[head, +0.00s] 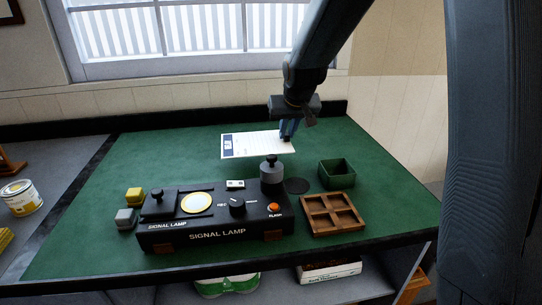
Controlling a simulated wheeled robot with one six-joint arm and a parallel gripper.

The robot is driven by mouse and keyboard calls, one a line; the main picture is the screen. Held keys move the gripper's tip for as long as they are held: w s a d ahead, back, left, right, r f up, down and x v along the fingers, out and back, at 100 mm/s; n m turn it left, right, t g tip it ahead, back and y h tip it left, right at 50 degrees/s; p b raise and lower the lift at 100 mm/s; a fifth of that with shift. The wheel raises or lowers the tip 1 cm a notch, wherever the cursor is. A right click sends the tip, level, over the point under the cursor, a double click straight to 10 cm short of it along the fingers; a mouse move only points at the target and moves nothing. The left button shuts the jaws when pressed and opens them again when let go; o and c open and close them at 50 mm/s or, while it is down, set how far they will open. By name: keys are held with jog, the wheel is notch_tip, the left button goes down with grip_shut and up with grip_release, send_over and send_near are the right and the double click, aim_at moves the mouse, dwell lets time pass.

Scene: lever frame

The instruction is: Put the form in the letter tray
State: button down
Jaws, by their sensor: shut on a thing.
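The form (250,147) is a white printed sheet with a dark blue block at its left end, near the back of the green-topped table. My gripper (288,138) points down at the right end of the form and is shut on that edge. I cannot tell whether the form is lifted or touches the table. Nothing in view is plainly a letter tray. A green open box (338,182) and a brown wooden tray with compartments (332,230) stand at the right, in front of my gripper.
The green table (100,235) is clear at the left.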

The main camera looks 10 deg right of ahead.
jog(key=shift+f, duration=3.55)
jog(key=c, duration=1.7)
grip_release()
jog(key=shift+f, duration=0.1)
jog(key=shift+c, duration=0.2)
